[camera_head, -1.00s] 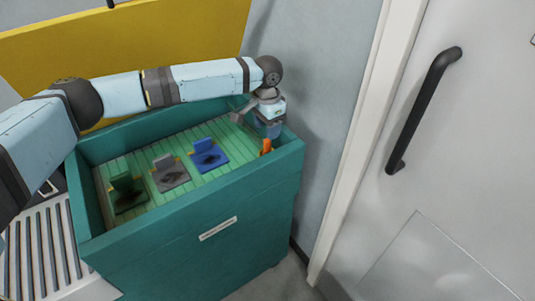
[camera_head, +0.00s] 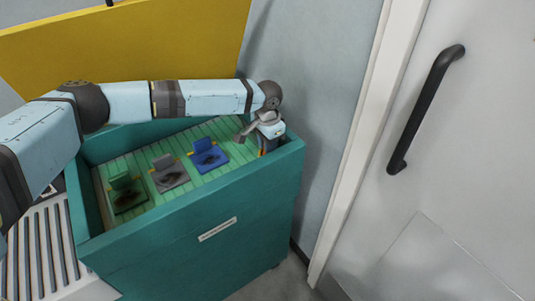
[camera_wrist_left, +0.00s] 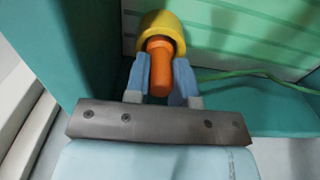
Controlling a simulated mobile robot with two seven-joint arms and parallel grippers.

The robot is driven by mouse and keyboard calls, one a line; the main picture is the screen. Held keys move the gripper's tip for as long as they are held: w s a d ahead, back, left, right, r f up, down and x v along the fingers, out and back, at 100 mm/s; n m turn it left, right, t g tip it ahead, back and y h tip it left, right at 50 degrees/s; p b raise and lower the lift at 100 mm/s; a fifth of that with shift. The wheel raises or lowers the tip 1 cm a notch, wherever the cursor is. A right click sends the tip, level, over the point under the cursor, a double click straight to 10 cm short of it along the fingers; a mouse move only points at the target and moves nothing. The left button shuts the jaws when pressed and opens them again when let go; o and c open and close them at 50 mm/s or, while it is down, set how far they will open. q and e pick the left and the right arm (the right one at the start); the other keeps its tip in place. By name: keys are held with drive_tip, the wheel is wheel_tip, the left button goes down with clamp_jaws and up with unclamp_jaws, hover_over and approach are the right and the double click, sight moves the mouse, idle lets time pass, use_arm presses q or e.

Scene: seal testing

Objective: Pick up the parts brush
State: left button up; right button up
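The parts brush shows as an orange handle (camera_wrist_left: 158,72) in the left wrist view, coming out of a yellow cup-shaped part (camera_wrist_left: 162,30). My left gripper (camera_wrist_left: 161,80) has its two blue fingers on both sides of this handle, with no clear gap between fingers and handle. In the head view the left gripper (camera_head: 267,148) is low at the right end of the green bin, and its body hides most of the brush. The brush's lower end is hidden. My right gripper is not in view.
The green bin (camera_head: 190,235) has raised walls around a ribbed floor. Blue (camera_head: 208,157), grey (camera_head: 170,178) and dark green (camera_head: 126,195) stands are on that floor. A wall is close behind the gripper, and a door with a black handle (camera_head: 425,110) is at right.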

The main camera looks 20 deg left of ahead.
use_arm(q)
drive_tip(key=shift+c, duration=1.3)
drive_tip(key=shift+r, duration=0.1)
wheel_tip(320, 180, up, 20)
drive_tip(key=p, duration=0.1)
drive_tip(key=shift+p, duration=0.35)
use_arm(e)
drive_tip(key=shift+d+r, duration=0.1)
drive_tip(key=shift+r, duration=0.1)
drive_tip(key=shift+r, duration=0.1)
